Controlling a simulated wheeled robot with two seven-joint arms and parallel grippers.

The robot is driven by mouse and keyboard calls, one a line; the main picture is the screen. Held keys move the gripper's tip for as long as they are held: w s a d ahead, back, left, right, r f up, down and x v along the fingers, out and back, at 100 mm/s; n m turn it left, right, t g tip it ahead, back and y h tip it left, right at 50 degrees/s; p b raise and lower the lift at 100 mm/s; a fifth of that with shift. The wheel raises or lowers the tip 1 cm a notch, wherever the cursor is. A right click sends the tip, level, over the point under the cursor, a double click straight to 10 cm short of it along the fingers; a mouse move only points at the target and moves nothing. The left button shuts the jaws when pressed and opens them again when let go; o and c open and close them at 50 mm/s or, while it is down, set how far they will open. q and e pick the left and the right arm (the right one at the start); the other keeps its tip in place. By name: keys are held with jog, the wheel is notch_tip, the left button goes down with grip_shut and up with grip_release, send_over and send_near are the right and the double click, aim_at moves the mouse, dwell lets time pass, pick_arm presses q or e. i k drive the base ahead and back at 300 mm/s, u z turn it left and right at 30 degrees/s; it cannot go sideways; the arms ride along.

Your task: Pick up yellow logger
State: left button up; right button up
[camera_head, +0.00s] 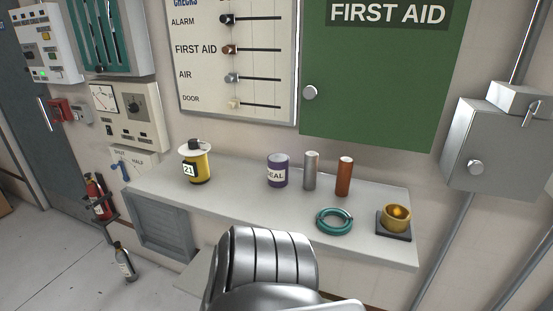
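The yellow logger (196,164) stands upright near the left end of the pale wall shelf (240,196). It is a yellow cylinder with a white band at the top, a black cap and a small display that reads 21. Nothing touches it from the sides. Neither of my grippers shows in the head view.
On the shelf to the right stand a purple tin (278,171), a silver cylinder (310,170), a copper cylinder (344,176), a teal ring (334,221) and a brass cup (396,218). A green first aid cabinet (380,80) hangs above. The shelf around the logger is clear.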

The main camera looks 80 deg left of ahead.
aim_at(195, 165)
jog(key=i, duration=1.5)
jog(key=u, duration=3.4)
